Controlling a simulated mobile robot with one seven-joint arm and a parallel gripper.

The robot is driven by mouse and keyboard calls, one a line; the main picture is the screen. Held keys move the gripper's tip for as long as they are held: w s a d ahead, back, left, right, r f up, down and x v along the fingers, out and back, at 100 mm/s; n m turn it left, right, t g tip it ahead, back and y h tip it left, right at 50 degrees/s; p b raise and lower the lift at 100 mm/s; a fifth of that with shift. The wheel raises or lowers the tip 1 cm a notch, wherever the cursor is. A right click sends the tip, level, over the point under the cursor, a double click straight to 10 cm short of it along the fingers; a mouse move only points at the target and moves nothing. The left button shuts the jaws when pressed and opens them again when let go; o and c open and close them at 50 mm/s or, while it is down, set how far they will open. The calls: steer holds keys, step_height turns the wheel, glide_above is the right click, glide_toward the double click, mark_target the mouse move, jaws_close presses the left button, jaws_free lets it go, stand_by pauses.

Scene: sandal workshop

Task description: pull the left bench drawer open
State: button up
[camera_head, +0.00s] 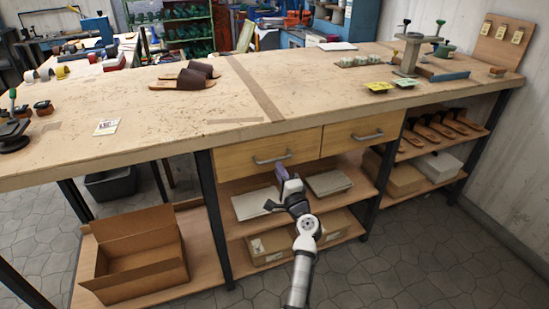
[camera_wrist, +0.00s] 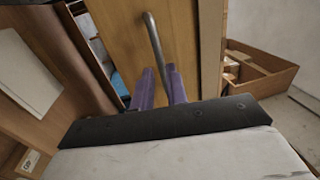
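The left bench drawer (camera_head: 235,163) has a light wood front and a grey bar handle (camera_head: 272,158). It looks closed, about flush with the right drawer (camera_head: 345,138). My gripper (camera_head: 282,172) is just below and in front of the left drawer's handle. In the wrist view the drawer front (camera_wrist: 118,28) fills the upper middle, and the handle (camera_wrist: 155,42) runs down toward the gap between my purple fingers (camera_wrist: 160,88). The fingers stand apart with nothing clearly held. Whether they touch the handle, I cannot tell.
The benchtop (camera_head: 150,120) overhangs the drawers. Below are shelves with boxes and a grey board (camera_head: 255,204). An open cardboard box (camera_head: 140,255) stands at lower left. Sandals (camera_head: 440,128) fill a right shelf. The front floor (camera_head: 400,265) is clear.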

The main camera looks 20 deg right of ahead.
mark_target(274, 160)
steer(key=w, duration=0.2)
steer(key=w+r, duration=0.1)
steer(key=w, duration=0.2)
steer(key=shift+w+a, duration=0.1)
steer(key=shift+w, duration=0.2)
jaws_close()
